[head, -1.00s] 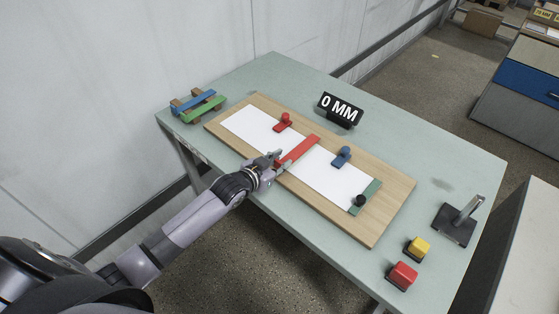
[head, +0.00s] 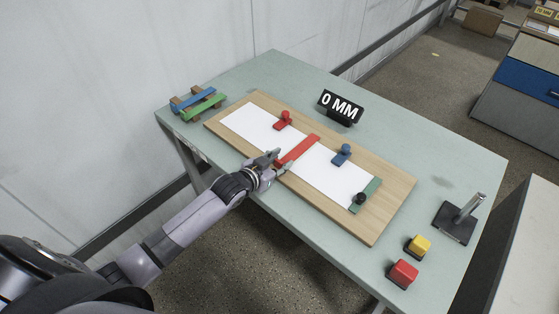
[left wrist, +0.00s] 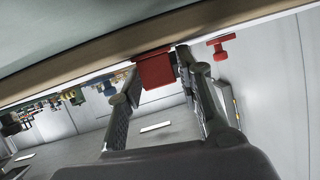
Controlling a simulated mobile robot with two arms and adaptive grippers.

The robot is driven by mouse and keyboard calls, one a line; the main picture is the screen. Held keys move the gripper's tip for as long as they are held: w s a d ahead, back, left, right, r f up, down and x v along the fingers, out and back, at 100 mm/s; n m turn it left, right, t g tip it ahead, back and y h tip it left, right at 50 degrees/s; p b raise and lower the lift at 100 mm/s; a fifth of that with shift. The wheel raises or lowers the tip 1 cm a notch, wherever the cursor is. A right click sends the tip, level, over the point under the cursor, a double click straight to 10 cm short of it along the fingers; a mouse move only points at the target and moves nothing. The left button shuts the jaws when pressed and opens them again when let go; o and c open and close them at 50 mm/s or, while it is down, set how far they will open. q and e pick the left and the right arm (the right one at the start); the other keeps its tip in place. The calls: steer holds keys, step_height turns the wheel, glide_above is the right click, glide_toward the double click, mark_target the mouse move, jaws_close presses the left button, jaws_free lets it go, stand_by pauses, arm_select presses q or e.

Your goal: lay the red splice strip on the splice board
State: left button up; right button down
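The red splice strip (head: 300,150) lies crosswise over the white paper (head: 335,175) on the wooden splice board (head: 388,212). It looks flat or very close to the board; I cannot tell whether it touches all along. My left gripper (head: 279,161) is at the strip's near end, by the board's front edge. In the left wrist view its two fingers (left wrist: 156,72) stand on either side of the strip's red end (left wrist: 156,70) and appear closed on its edges. My right gripper is not in view.
A red clamp (head: 283,121), a blue clamp (head: 342,156) and a green strip with a black knob (head: 366,195) sit on the board. Blue and green strips (head: 204,106) rest on a rack at left.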

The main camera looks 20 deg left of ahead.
arm_select(q)
steer(key=shift+o, duration=1.3)
steer(key=shift+s, duration=0.1)
steer(key=v, duration=1.2)
steer(key=shift+d, duration=0.1)
